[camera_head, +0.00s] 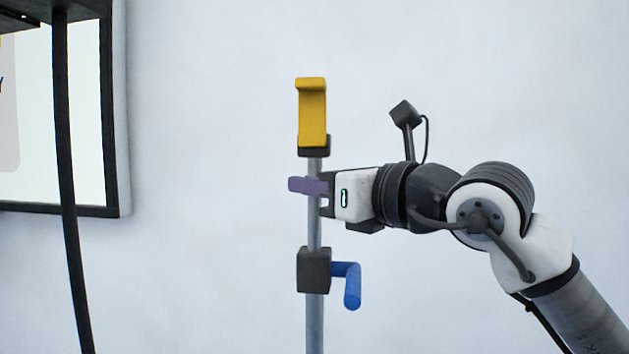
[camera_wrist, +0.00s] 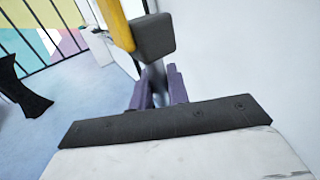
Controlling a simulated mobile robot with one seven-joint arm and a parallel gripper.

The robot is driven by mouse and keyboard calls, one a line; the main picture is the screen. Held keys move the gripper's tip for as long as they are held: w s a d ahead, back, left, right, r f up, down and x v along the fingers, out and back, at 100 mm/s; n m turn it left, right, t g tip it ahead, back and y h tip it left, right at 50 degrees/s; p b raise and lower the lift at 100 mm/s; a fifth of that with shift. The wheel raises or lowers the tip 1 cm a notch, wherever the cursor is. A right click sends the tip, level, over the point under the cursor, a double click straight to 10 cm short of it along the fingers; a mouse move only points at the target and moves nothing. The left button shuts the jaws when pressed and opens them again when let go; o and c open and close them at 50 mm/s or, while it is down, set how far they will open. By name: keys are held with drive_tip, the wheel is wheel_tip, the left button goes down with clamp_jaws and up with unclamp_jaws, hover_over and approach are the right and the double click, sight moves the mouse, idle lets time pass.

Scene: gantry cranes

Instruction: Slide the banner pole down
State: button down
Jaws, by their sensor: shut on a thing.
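The banner pole (camera_head: 314,232) is a thin grey upright tube in the middle of the head view. A yellow hooked piece (camera_head: 312,112) sits on a dark block at its top. Lower down, a dark clamp block (camera_head: 313,270) with a blue crank handle (camera_head: 350,284) surrounds the pole. My gripper (camera_head: 308,186) comes in from the right with purple fingers, shut on the pole between the yellow top and the clamp block. In the wrist view the purple fingers (camera_wrist: 158,88) lie on both sides of the pole, just below the dark top block (camera_wrist: 153,36).
A dark-framed board (camera_head: 110,120) hangs at the left of the head view, with a black cable (camera_head: 66,180) in front. The wall behind the pole is plain. The wrist view shows a dark draped object (camera_wrist: 22,92) on the floor at left.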

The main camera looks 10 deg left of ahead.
drive_tip(key=c, duration=1.4)
unclamp_jaws()
drive_tip(key=v, duration=1.4)
drive_tip(key=shift+p, duration=0.3)
